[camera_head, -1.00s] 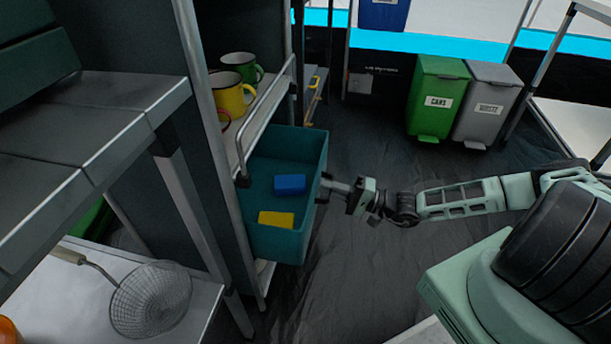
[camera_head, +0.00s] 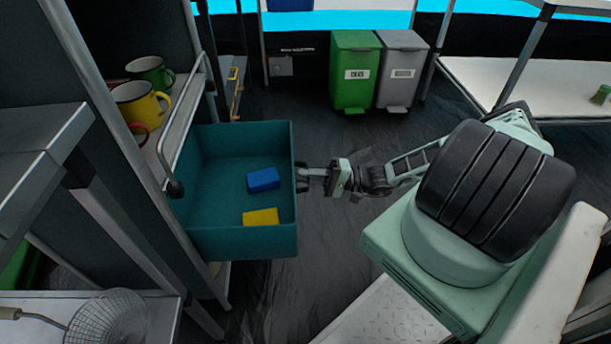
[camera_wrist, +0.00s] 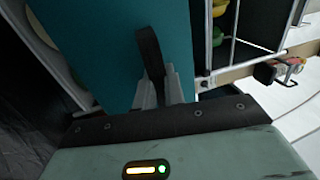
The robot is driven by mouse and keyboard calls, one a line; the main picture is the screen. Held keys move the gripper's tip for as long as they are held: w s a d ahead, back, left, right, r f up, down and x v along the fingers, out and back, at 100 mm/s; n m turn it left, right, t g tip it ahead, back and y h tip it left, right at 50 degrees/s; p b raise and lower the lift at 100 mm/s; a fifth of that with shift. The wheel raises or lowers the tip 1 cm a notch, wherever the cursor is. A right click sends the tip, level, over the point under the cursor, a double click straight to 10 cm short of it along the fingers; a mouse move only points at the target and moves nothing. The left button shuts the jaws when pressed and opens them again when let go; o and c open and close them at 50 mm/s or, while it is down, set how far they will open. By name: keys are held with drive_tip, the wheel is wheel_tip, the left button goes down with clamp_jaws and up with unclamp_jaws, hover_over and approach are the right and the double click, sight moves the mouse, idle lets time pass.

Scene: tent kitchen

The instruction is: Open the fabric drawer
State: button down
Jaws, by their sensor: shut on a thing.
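The fabric drawer (camera_head: 230,243) is a teal open-topped box pulled well out of the shelf unit, with a blue block (camera_head: 263,180) and a yellow block (camera_head: 261,217) inside. My gripper (camera_head: 303,178) is at the middle of the drawer's outer front face. In the wrist view, the teal front (camera_wrist: 115,50) fills the upper left and a dark strap handle (camera_wrist: 149,52) runs down between the fingers of my gripper (camera_wrist: 163,88). The fingers are shut on that strap. The drawer looks about level.
The shelf above holds a yellow mug (camera_head: 139,103) and a green mug (camera_head: 150,70). A wire strainer (camera_head: 108,318) lies on the lower left shelf. A green bin (camera_head: 354,70) and a grey bin (camera_head: 401,68) stand at the back. Dark floor is clear between drawer and bins.

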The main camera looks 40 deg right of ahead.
drive_tip(key=c, duration=1.9)
unclamp_jaws()
drive_tip(key=p+v, duration=0.2)
drive_tip(key=v, duration=1.5)
drive_tip(key=shift+s+d+f, duration=0.1)
drive_tip(key=shift+d, duration=0.1)
